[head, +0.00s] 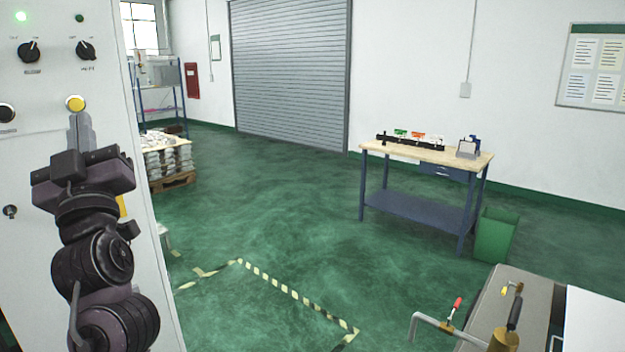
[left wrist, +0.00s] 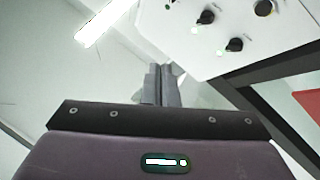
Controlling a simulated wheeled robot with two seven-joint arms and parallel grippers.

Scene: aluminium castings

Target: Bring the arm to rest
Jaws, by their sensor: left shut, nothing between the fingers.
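My left gripper (head: 79,128) is raised in front of the white control panel (head: 150,262) at the left of the head view. Its fingers are shut with nothing between them, and their tips are just below a yellow button (head: 76,103). I cannot tell whether they touch it. In the left wrist view the shut fingers (left wrist: 160,82) point up, with the panel and its black knobs (left wrist: 235,45) at the upper right. My right gripper is in neither view.
Ahead, a workbench (head: 425,152) stands beside a green bin (head: 496,235). A pallet of castings (head: 168,165) is behind the panel. At the lower right is a grey-topped surface (head: 530,290) with clamps. The green floor between is open, with striped tape (head: 290,290).

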